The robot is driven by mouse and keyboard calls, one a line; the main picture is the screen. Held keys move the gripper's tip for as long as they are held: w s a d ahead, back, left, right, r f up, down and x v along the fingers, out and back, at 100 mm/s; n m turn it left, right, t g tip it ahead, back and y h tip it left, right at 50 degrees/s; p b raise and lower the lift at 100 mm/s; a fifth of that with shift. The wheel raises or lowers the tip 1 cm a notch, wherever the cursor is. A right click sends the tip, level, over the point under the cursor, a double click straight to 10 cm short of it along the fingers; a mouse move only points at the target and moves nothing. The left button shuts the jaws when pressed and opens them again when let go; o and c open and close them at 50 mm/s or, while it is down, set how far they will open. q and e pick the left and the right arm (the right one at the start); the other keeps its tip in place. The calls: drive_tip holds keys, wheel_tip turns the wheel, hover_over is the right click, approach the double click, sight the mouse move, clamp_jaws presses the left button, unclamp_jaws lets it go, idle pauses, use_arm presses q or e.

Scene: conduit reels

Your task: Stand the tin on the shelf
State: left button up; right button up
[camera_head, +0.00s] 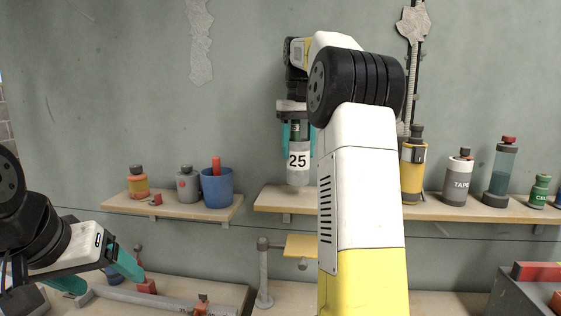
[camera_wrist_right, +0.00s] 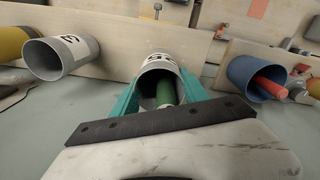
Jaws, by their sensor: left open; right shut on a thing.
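The tin (camera_head: 298,163) is a grey cylinder with a white label reading 25. My right gripper (camera_head: 295,130) is shut on its upper part and holds it upright at the wall shelf (camera_head: 270,201). Whether its base touches the board cannot be told. In the right wrist view, the teal fingers of the gripper (camera_wrist_right: 165,100) flank the tin's open rim (camera_wrist_right: 158,60), and a green thing (camera_wrist_right: 165,93) shows inside. My left gripper (camera_head: 97,272) is open and empty, low at the left over the bench. My right arm hides part of the shelf.
A blue cup (camera_head: 217,188) with a red stick stands on a separate left shelf (camera_head: 185,208) beside two small jars. On the tin's shelf, a yellow canister (camera_head: 412,172), a TAPE tin (camera_head: 458,177) and bottles stand right. The wrist view shows another open labelled tin (camera_wrist_right: 45,60) nearby.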

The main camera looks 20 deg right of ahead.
sight(298, 161)
drive_tip(key=shift+f, duration=1.75)
drive_tip(key=shift+f, duration=0.15)
drive_tip(key=o, duration=1.4)
drive_tip(key=shift+c, duration=0.2)
